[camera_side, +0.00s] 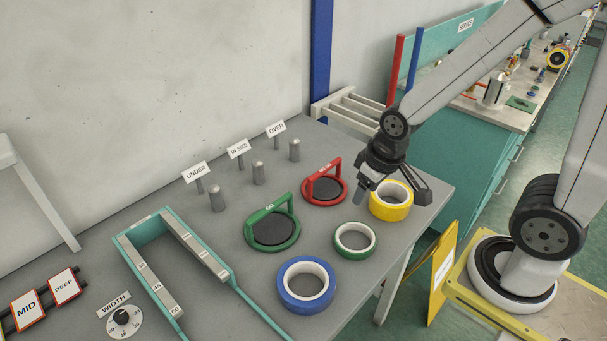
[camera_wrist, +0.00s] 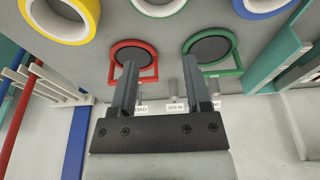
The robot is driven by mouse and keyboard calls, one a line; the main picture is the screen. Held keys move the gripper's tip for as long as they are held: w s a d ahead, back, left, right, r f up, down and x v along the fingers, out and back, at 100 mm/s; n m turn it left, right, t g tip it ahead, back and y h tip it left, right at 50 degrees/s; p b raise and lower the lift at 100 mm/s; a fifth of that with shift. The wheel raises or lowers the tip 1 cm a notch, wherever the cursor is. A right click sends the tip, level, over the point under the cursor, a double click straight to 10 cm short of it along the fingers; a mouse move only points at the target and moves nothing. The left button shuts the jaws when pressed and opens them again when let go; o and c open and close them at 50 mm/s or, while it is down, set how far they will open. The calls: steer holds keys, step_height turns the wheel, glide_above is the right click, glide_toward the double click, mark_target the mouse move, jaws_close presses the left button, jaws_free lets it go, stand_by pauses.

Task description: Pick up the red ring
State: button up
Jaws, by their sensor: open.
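The red ring (camera_side: 324,204) is a gauge with an upright red handle around a black disc, lying on the grey table near its middle right. It also shows in the wrist view (camera_wrist: 155,58), upper centre left, partly behind a finger. My gripper (camera_side: 391,192) is open and empty. In the side view it appears above and to the right of the red ring, in front of the yellow tape roll. In the wrist view its two fingers (camera_wrist: 160,66) are spread apart, with the left fingertip overlapping the red ring's image. Nothing is between the jaws.
A green ring gauge (camera_side: 273,247) with a handle lies left of the red one. The yellow (camera_side: 391,213), small green (camera_side: 355,254) and blue (camera_side: 306,311) tape rolls lie in front. Grey posts with labels UNDER, IN SIZE and OVER stand behind. A teal frame (camera_side: 233,285) is at left.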

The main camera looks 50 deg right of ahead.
steer(key=m+g, duration=0.3)
steer(key=m, duration=1.5)
glide_above(325, 168)
steer(key=shift+s+a+f, duration=0.15)
steer(key=shift+f, duration=1.7)
steer(key=shift+f, duration=1.3)
steer(key=shift+f, duration=2.6)
steer(key=shift+f, duration=0.2)
